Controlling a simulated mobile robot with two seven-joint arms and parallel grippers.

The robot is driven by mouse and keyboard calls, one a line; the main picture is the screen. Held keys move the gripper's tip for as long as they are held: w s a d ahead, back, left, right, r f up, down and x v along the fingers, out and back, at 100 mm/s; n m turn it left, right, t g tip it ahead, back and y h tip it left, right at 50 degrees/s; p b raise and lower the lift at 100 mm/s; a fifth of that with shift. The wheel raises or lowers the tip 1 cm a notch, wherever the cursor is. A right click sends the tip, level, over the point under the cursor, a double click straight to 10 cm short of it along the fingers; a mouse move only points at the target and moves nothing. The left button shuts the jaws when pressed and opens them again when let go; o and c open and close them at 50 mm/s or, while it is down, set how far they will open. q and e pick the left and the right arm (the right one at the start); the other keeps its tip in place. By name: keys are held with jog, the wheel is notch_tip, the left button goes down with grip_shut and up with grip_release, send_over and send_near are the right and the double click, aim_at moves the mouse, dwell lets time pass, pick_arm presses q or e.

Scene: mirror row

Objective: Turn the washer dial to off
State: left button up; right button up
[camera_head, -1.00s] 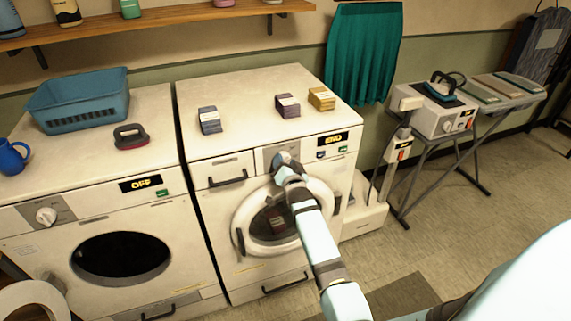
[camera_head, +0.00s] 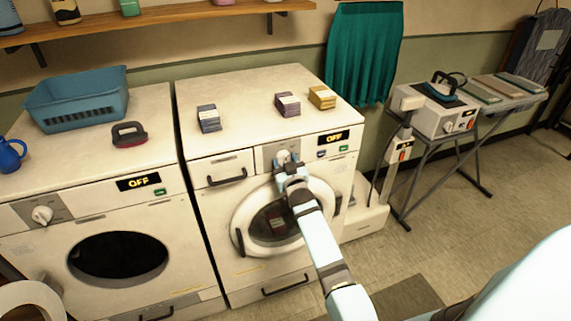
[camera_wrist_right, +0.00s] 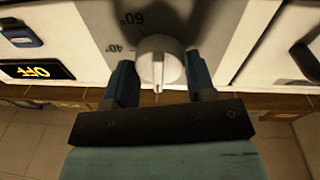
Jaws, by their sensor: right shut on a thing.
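The washer (camera_head: 205,290) is the right white machine, and its round door (camera_head: 236,225) is shut. Its display (camera_head: 334,138) reads OFF. The white dial (camera_head: 283,156) sits on a grey panel left of the display. My right gripper (camera_head: 287,164) is at the dial, shut on it. In the right wrist view the dial (camera_wrist_right: 158,62) stands between the two blue fingers of the gripper (camera_wrist_right: 160,80), with the marks 60 and 40° on the panel behind. My left gripper is not in view.
A second white machine (camera_head: 85,205), also showing OFF, stands left with a blue basket (camera_head: 75,98) and dark brush (camera_head: 129,134) on top. Several small boxes (camera_head: 289,104) lie on the washer. An iron station (camera_head: 440,120) stands at right, with free floor before it.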

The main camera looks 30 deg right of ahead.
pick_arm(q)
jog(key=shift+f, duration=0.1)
pick_arm(e)
jog(key=shift+r+n, duration=0.1)
jog(key=shift+n, duration=0.4)
jog(key=o, duration=0.7)
jog(key=shift+c, duration=0.2)
jog(key=shift+o, duration=1.3)
jog(key=shift+w, duration=0.1)
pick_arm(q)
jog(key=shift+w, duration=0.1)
pick_arm(e)
jog(key=shift+f, duration=0.2)
